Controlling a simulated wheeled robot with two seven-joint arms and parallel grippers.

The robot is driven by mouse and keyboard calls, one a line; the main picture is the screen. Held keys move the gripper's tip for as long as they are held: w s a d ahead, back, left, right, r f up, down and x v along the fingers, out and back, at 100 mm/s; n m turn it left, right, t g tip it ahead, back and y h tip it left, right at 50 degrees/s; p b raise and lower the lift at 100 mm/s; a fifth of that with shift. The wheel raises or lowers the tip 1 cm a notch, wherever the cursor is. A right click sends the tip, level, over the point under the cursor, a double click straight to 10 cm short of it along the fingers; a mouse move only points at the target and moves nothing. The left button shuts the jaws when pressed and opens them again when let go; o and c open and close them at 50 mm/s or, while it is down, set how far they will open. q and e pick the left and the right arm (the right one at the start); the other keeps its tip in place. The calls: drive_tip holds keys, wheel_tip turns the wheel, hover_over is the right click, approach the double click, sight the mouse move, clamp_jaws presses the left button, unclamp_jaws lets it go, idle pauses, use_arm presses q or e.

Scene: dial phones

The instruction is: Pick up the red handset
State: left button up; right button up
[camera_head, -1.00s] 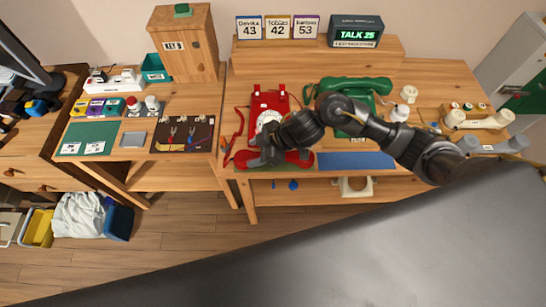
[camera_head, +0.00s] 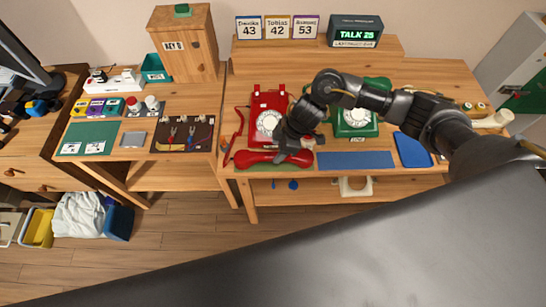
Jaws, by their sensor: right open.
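The red handset (camera_head: 256,158) lies crosswise near the front edge of the desk, off its cradle. The red dial phone (camera_head: 267,113) stands just behind it, with its empty cradle prongs showing. A red cord (camera_head: 238,124) runs along the phone's left side. My right gripper (camera_head: 290,158) points down at the right part of the handset and is open. It hides part of the handset; whether it touches it I cannot tell. My left gripper is not in view.
The green dial phone (camera_head: 353,121) stands to the right, partly behind my right arm. A blue mat (camera_head: 355,160) lies at the front edge and a blue pad (camera_head: 412,150) to its right. Name cards (camera_head: 278,27) and a lit sign (camera_head: 355,31) stand on the back shelf.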

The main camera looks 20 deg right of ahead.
sight(275, 154)
drive_tip(key=shift+d+p+x, duration=0.15)
drive_tip(key=shift+p+x, duration=0.05)
drive_tip(key=shift+x, duration=1.15)
drive_tip(key=shift+d+p+x, duration=0.15)
drive_tip(key=shift+p+x, duration=0.05)
drive_tip(key=shift+x, duration=1.1)
drive_tip(key=shift+s+f, duration=0.1)
clamp_jaws()
